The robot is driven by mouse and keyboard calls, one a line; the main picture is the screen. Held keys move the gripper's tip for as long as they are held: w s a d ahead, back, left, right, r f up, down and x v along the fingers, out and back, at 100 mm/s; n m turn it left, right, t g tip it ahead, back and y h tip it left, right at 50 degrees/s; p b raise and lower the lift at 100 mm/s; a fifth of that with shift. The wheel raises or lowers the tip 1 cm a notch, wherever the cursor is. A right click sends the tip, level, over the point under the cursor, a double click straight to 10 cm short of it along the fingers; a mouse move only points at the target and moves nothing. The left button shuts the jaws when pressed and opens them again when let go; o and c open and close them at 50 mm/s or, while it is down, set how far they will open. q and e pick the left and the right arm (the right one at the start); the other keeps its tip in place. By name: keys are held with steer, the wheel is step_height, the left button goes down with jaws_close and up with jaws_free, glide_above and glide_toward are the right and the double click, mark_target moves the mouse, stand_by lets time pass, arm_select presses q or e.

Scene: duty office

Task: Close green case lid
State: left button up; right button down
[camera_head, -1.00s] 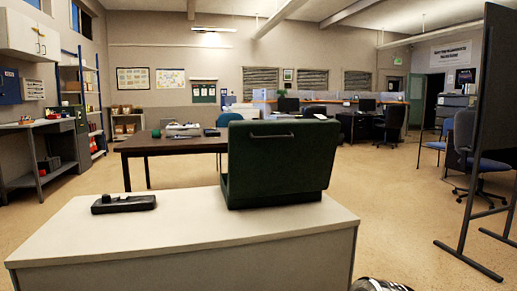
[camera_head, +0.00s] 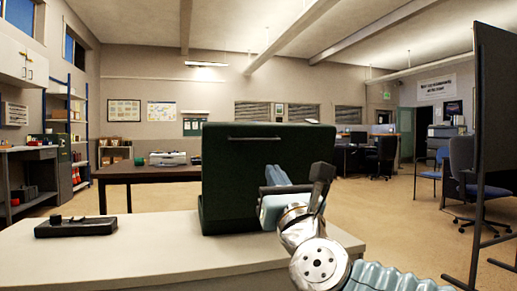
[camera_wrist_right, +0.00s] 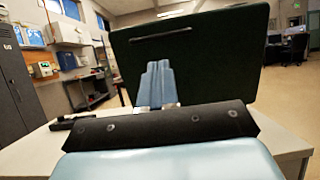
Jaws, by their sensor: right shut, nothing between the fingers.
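The dark green case (camera_head: 228,212) stands on the white-topped desk in front of me. Its lid (camera_head: 235,160) is raised upright, with a thin handle near its top edge; the lid also fills the upper middle of the right wrist view (camera_wrist_right: 215,65). My right gripper (camera_head: 276,172) is in front of the lid's near face, at its lower right half in the head view. Its fingers are together and empty, pointing at the lid in the right wrist view (camera_wrist_right: 156,72). I cannot tell whether the fingertips touch it. My left gripper is not in view.
A black desk device (camera_head: 76,227) lies on the white-topped desk (camera_head: 140,262), left of the case. A dark table (camera_head: 150,174) with items stands behind. A dark partition (camera_head: 492,150) and blue chairs stand at right. The desk's front left is clear.

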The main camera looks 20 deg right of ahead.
mark_target(256, 142)
steer(key=p+x, duration=0.3)
steer(key=x, duration=0.8)
steer(key=shift+w+r, duration=0.15)
steer(key=shift+w, duration=0.2)
